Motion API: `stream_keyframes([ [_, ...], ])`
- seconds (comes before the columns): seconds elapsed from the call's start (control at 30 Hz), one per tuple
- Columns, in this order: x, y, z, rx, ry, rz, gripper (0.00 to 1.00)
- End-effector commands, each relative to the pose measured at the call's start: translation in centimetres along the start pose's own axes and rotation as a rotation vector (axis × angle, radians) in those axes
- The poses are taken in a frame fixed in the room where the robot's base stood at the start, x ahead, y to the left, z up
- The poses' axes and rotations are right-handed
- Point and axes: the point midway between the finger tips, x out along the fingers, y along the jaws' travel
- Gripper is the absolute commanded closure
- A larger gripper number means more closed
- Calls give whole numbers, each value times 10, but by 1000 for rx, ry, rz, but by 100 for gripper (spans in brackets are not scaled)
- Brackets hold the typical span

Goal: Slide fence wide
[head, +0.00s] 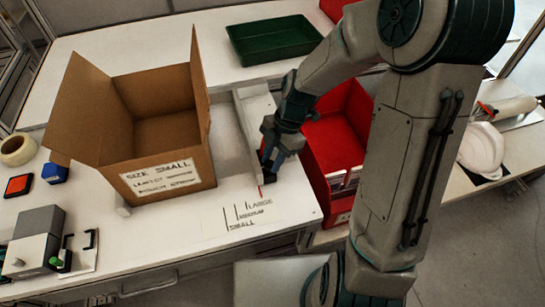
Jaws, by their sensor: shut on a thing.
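A white upright fence (256,112) runs front to back on the white table, between the open cardboard box and the red bin. My gripper (269,163) is at the fence's near end, pointing down, and is shut on it; my wrist and fingers hide the exact contact. Size marks (247,215) lettered small, medium and large are on the tabletop in front. A thin red line (260,191) shows just below my gripper, near the large mark.
An open cardboard box (168,178) labelled "size small" stands left of the fence, with a gap between. A red bin (345,130) is close on the right. A green tray (275,40) lies behind. A tape roll (17,150) and a grey device (35,240) are at left.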

Motion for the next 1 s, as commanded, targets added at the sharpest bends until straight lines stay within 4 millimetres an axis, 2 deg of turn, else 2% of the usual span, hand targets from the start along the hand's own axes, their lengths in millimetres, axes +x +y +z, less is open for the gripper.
stream_keyframes([
  [0.27, -1, 0, 0, -3, 0, -1, 100],
  [0.3, -1, 0, 0, -3, 0, 0, 71],
  [0.37, -1, 0, 1, -2, 0, 0, 54],
  [0.4, -1, 0, 1, -1, 0, 0, 52],
  [0.67, -2, -1, 2, 2, 0, 1, 52],
  [0.77, -8, 0, 2, 3, -1, 4, 52],
  [0.87, -22, 0, 2, 3, -3, 5, 52],
  [1.0, -53, 0, 2, 3, -5, 7, 52],
])
